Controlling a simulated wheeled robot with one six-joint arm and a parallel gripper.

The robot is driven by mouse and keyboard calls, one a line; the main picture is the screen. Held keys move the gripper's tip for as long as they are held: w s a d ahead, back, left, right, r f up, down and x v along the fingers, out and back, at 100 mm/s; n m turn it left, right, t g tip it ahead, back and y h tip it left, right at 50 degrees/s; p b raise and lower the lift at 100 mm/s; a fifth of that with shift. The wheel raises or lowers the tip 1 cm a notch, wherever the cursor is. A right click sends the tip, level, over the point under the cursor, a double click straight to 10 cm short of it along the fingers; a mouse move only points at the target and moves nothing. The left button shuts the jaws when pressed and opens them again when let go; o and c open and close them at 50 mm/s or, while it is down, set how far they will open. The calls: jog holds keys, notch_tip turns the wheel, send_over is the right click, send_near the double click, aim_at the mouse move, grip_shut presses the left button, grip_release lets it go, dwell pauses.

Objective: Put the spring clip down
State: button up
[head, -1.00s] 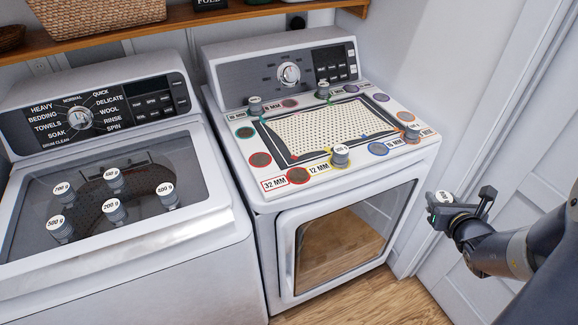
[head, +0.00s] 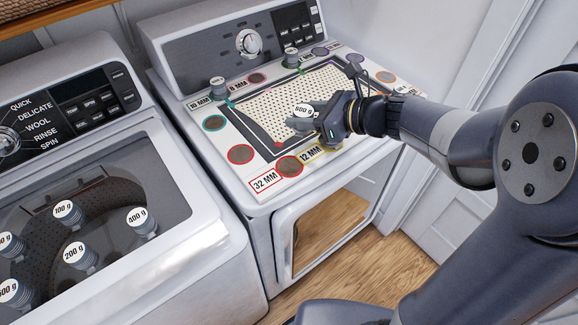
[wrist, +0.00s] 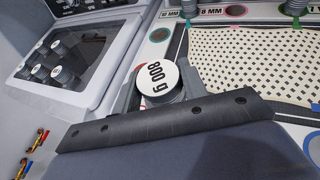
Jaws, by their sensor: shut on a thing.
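My gripper (head: 318,119) is shut on a grey weight with a white top (head: 303,110). In the wrist view the top of this weight (wrist: 160,82) reads 800 g, and a dark bar of my gripper hides its lower part. The gripper holds it over the front left part of the perforated sheet (head: 285,93) on the dryer; I cannot tell its height above. I make out no held spring clip. Small coloured tabs, perhaps clips, sit at the sheet's edges, such as a red one (head: 281,144).
Coloured circles and size labels, such as 32 MM (head: 265,183), border the sheet. Other weights stand at its back, one by 10 MM (head: 217,87). My arm hides the mat's right front.

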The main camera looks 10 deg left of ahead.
jog(key=s+a+n+g, duration=0.2)
jog(key=s, duration=0.1)
send_over(290, 166)
jog(key=shift+g+y, duration=0.3)
jog(key=shift+y, duration=0.1)
notch_tip(290, 166, down, 5)
jog(key=shift+s+f+b, duration=0.1)
jog(key=shift+f+b, duration=0.05)
jog(key=shift+b, duration=0.15)
jog(key=shift+f, duration=2.15)
jog(key=shift+f+b, duration=0.15)
jog(key=shift+b, duration=0.15)
jog(key=o, duration=1)
jog(key=shift+o, duration=0.2)
